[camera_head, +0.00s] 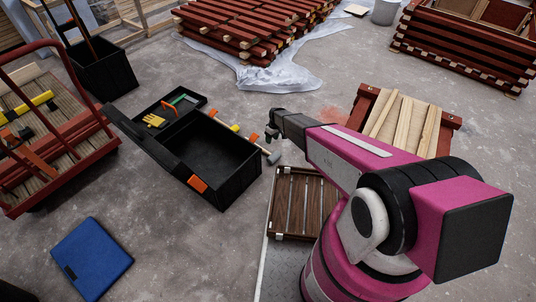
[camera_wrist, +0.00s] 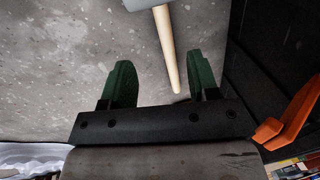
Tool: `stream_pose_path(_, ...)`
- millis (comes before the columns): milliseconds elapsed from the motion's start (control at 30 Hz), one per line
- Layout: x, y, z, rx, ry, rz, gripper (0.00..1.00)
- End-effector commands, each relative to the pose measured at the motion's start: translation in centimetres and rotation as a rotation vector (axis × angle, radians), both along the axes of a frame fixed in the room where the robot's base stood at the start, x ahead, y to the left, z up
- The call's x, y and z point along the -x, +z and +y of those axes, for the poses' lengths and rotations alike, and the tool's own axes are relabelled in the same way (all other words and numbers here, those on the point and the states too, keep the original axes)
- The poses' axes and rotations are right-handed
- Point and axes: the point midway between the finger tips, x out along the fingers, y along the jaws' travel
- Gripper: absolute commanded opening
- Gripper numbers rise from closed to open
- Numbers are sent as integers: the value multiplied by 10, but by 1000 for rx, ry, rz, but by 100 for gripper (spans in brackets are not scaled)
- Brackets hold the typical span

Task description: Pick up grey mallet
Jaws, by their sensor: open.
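The grey mallet lies on the concrete floor beside the black toolbox. In the wrist view its pale wooden handle (camera_wrist: 167,50) runs down from a grey head (camera_wrist: 146,3), which the top edge cuts off. In the head view the grey head (camera_head: 274,157) shows just right of the toolbox, with a short part of the handle. My gripper (camera_wrist: 159,58) is open and empty, its two green fingers apart. The handle appears between them in the wrist view, nearer the right finger. In the head view my gripper (camera_head: 271,134) is above the floor close to the mallet; its exact height is unclear.
The open black toolbox (camera_head: 243,149) stands left of the mallet, with an orange latch (camera_wrist: 285,118) near my right finger. A blue case (camera_head: 91,259) lies front left. A red cart (camera_head: 60,165) is at left. Red battens (camera_head: 250,30) are stacked behind on plastic sheeting.

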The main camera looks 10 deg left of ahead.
Motion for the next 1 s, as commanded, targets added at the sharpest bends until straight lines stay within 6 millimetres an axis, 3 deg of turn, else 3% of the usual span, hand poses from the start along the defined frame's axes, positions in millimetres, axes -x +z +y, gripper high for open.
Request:
stream_pose_path(133,-1,-20,11,-5,27,4,55)
stream_pose_path(500,6,-65,16,-4,26,4,55)
stream_pose_path(767,8,-82,17,-5,25,2,55)
stream_pose_path(1000,13,-115,20,-5,25,4,55)
